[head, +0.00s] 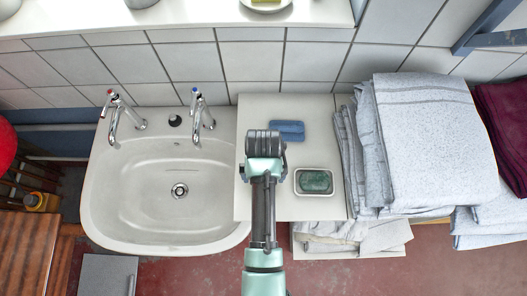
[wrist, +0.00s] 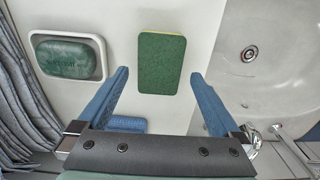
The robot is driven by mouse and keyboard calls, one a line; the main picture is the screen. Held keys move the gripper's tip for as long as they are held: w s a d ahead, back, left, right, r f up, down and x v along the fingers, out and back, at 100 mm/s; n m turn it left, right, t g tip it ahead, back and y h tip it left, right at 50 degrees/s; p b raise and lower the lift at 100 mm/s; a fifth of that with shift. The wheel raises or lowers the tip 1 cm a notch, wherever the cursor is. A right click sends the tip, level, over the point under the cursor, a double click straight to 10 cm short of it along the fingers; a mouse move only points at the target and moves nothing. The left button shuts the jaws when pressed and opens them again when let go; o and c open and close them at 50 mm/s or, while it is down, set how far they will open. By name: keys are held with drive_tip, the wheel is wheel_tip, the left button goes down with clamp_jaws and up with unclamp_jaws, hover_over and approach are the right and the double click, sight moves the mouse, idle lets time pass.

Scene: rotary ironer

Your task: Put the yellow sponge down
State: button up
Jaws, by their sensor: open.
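The sponge (wrist: 161,64) shows in the wrist view with a green top face and a thin yellow edge. It appears to lie flat on the white counter (wrist: 117,18). My gripper (wrist: 160,75) is open, with one blue finger on each side of the sponge's near end and a visible gap on both sides. In the head view my gripper (head: 264,143) is over the counter just right of the sink, and the sponge is hidden beneath it. The exact height of the fingers above the counter is hard to tell.
A dish (head: 297,181) with green soap (head: 315,181) stands right of my gripper. A blue block-like item (head: 288,127) lies behind it. The sink (head: 130,205) with two taps is at left; folded towels (head: 430,130) are stacked at right. Some counter around the dish is bare.

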drive_tip(key=w+r+t, duration=0.4)
drive_tip(key=w+r, duration=0.2)
drive_tip(key=r, duration=0.7)
drive_tip(key=w+r+t, duration=0.5)
drive_tip(key=w+r, duration=0.2)
drive_tip(key=r, duration=0.6)
drive_tip(key=w+r+t, duration=0.4)
drive_tip(key=w+r, duration=0.2)
drive_tip(key=r, duration=0.6)
wheel_tip(320, 180, up, 17)
drive_tip(key=s+t, duration=0.2)
drive_tip(key=t, duration=0.4)
drive_tip(key=s+r+t, duration=0.4)
drive_tip(key=s+r, duration=0.2)
drive_tip(key=r, duration=0.3)
drive_tip(key=s+r+t, duration=0.4)
drive_tip(key=s+r, duration=0.3)
drive_tip(key=r, duration=0.3)
drive_tip(key=shift+r, duration=0.3)
drive_tip(key=shift+d, duration=0.1)
